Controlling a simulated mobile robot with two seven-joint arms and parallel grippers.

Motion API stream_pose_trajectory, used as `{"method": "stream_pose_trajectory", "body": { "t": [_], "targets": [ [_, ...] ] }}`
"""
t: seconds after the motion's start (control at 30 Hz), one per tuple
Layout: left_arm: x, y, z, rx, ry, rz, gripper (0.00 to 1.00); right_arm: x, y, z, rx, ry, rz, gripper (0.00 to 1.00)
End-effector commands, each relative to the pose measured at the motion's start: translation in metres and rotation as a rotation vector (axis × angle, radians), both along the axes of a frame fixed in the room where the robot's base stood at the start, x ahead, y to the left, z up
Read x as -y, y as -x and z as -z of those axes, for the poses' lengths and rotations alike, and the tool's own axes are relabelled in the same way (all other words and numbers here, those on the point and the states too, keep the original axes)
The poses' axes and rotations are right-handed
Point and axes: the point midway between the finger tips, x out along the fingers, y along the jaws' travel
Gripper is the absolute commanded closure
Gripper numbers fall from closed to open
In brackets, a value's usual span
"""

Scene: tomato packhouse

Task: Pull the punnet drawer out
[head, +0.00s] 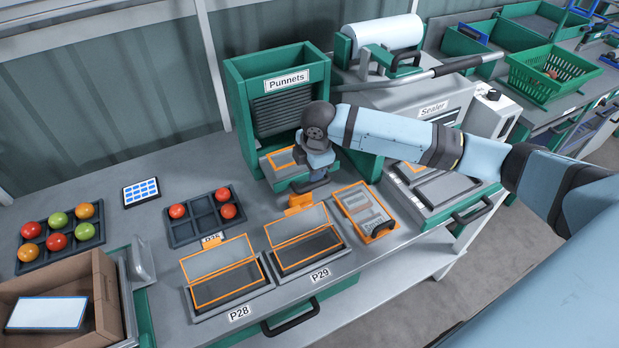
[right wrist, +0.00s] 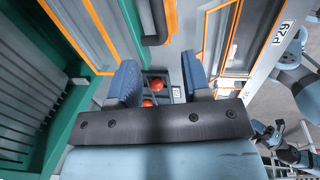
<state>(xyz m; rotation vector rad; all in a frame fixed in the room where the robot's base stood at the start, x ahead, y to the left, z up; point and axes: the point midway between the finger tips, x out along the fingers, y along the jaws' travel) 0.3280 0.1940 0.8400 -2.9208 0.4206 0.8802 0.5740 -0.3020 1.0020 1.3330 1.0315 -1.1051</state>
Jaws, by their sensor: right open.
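The green punnet dispenser (head: 234,95), labelled Punnets, stands at the back of the bench. Its drawer (head: 280,160), a grey panel with orange edging, sits low at its front, partly hidden by my right wrist. In the right wrist view, a grey orange-edged panel (right wrist: 82,28) and a dark handle (right wrist: 152,24) lie ahead of the fingers. My right gripper (head: 309,184) points down at the drawer's front. In the right wrist view the gripper (right wrist: 164,80) is open, with nothing between its fingers. I cannot tell whether it touches the drawer handle. My left gripper is not in view.
Orange-edged trays P28 (head: 228,311) and P29 (head: 320,274) lie in front. A tomato tray (head: 200,218) and a tablet (head: 141,192) are to the left. The sealer (head: 440,100) stands close on the right. A cardboard box (head: 95,275) is at front left.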

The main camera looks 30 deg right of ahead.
Motion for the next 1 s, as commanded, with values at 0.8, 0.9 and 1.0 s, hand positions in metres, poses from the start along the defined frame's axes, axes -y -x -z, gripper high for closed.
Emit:
{"method": "stream_pose_trajectory", "body": {
  "t": [0.8,0.9,1.0],
  "targets": [
    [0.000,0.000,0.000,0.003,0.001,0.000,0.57,-0.001,0.009,-0.045,0.000,0.000,0.000,0.56],
    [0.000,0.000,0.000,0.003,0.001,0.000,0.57,-0.002,0.009,-0.044,0.000,-0.003,0.000,0.56],
    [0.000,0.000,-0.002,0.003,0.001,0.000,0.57,-0.013,0.013,-0.034,0.012,-0.036,0.011,0.56]
  ]
}}
